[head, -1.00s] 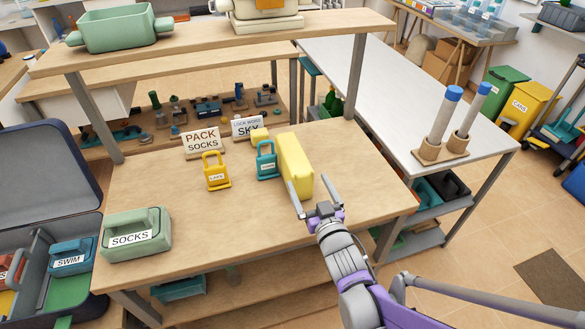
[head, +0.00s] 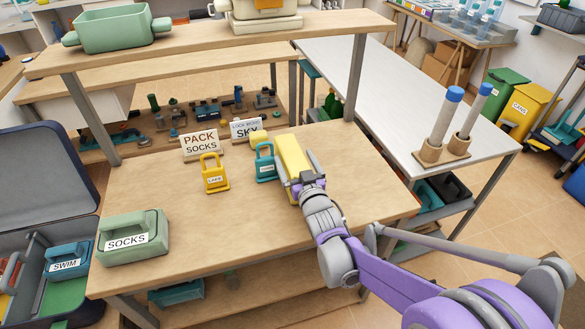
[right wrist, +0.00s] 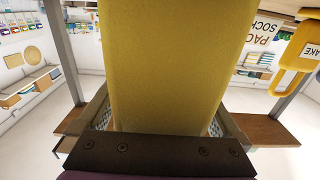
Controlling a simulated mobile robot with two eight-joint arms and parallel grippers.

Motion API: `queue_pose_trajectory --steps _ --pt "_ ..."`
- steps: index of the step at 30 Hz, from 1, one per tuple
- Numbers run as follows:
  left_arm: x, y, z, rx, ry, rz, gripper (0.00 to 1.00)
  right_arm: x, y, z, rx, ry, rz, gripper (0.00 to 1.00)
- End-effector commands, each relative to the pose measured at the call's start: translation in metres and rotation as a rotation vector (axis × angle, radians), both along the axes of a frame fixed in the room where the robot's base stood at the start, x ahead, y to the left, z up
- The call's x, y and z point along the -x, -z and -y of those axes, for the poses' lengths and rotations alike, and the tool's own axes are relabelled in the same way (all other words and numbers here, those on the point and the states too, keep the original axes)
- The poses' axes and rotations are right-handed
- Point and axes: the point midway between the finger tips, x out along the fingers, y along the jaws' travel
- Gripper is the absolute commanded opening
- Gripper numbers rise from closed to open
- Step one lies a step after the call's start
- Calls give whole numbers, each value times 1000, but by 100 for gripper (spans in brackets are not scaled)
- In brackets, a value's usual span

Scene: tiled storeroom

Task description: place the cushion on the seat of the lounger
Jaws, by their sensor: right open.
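My right gripper (head: 297,164) is open, with one finger on each side of the block's near end. In the right wrist view the yellow block (right wrist: 165,60) fills most of the space between the fingers (right wrist: 160,110); whether they touch it is unclear. I can make out no lounger in these frames. My left gripper is not in view.
On the table (head: 225,225) are a yellow padlock (head: 214,172), a teal padlock (head: 265,162), a green SOCKS case (head: 133,238) and a PACK SOCKS sign (head: 200,142). An open suitcase (head: 45,180) is at left. The table's front middle is clear.

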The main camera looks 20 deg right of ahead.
Motion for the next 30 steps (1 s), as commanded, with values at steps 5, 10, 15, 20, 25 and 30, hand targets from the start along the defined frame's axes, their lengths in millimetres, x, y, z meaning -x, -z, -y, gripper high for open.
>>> queue_pose_trajectory --steps 5,10,15,20,25,30 --pt "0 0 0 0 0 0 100 1 0 0 0 0 0 84" --pt "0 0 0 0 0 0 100 1 0 0 0 0 0 53" --pt "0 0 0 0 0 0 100 1 0 0 0 0 0 23" --pt "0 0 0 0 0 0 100 1 0 0 0 0 0 20" --pt "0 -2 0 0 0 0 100 1 -3 0 0 0 0 20" --pt "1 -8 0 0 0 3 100 1 -19 0 0 0 1 20"
